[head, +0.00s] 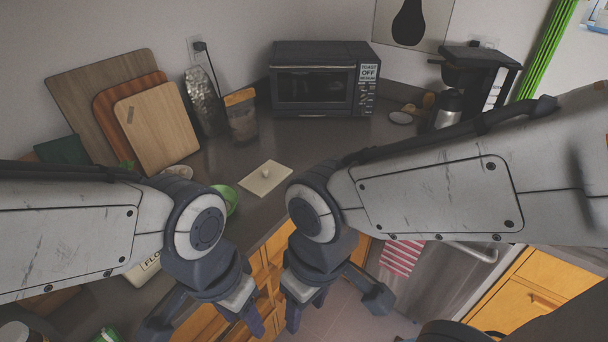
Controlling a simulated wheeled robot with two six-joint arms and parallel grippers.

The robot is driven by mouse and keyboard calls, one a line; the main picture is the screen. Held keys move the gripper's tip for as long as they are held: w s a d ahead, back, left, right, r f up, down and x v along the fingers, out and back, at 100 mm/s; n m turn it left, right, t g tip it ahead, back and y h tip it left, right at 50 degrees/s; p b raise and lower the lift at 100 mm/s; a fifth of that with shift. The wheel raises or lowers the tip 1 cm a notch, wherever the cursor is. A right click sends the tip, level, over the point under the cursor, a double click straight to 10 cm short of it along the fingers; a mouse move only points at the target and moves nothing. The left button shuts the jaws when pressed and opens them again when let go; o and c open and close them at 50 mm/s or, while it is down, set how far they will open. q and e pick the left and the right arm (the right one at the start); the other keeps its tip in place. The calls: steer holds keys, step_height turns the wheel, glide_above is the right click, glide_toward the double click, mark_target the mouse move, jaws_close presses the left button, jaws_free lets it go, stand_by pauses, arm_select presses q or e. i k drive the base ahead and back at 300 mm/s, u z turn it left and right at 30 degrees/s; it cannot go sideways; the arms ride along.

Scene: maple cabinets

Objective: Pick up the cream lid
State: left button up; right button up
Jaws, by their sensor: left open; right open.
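The cream lid (265,178) is a flat, square plate with a small knob in its middle. It lies on the grey countertop in the head view, near the counter's front edge and in front of the toaster oven. My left gripper (207,330) is open and empty, low in the picture, below and to the left of the lid. My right gripper (333,305) is open and empty, below and to the right of the lid. Both are apart from the lid, and nothing covers it.
A green bowl (230,199) stands just left of the lid, partly hidden by my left arm. Cutting boards (158,128) lean on the wall at the left. A bag (241,118) and a toaster oven (318,84) stand behind. The counter around the lid's right side is clear.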

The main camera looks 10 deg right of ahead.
mark_target(262, 180)
steer(key=z, duration=0.05)
steer(key=k, duration=0.55)
steer(key=z, duration=0.8)
steer(key=i, duration=0.7)
steer(key=z, duration=0.55)
steer(key=i, duration=0.7)
steer(key=u, duration=0.65)
steer(key=i, duration=0.75)
steer(key=u, duration=0.6)
